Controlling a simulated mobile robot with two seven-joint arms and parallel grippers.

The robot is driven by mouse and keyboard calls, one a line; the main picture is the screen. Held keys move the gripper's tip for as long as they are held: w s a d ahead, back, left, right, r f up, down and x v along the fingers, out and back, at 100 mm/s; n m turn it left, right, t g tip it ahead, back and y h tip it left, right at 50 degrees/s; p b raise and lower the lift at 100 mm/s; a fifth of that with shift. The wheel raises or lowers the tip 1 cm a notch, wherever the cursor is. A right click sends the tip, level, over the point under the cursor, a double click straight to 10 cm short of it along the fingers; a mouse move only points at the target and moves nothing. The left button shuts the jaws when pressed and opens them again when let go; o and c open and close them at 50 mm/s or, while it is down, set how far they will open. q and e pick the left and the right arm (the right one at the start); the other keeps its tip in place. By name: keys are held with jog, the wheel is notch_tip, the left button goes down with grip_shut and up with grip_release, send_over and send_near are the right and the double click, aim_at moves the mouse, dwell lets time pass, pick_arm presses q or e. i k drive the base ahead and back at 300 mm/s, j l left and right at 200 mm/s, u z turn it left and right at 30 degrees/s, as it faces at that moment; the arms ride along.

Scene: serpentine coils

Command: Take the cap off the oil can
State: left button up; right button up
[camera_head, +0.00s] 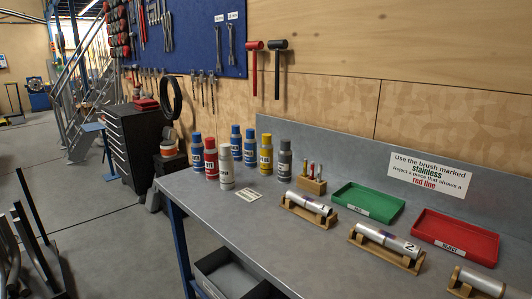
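Several capped cans or bottles stand upright in a group at the far left end of the grey workbench (235,222). They include a blue one (197,154), a red one (211,160), a silver-white one (226,170), two more blue ones (236,143) (250,149), a yellow one (266,156) and a grey one (284,162). All seem to have their tops on. Their labels are too small to read, so I cannot tell which is the oil can. Neither of my grippers is in view.
A small wooden holder with brushes (312,184), a green tray (368,203), a red tray (455,237) and metal cylinders on wooden cradles (308,208) (386,246) stand on the bench. A flat card (249,195) lies near the cans. The bench's front left is clear.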

aim_at(266, 137)
jog(key=j+z, duration=0.1)
jog(key=z, duration=0.95)
jog(key=j+z, duration=0.85)
jog(key=k+j+z, duration=0.25)
jog(key=j, duration=0.15)
jog(key=k+j+z, duration=0.2)
jog(key=j, duration=0.2)
jog(key=k+j, duration=0.15)
jog(key=j, duration=0.2)
jog(key=k+j, duration=0.15)
jog(key=j, duration=0.2)
jog(key=k+j+z, duration=0.1)
jog(key=j, duration=0.25)
jog(key=k+j, duration=0.15)
jog(key=j, duration=0.2)
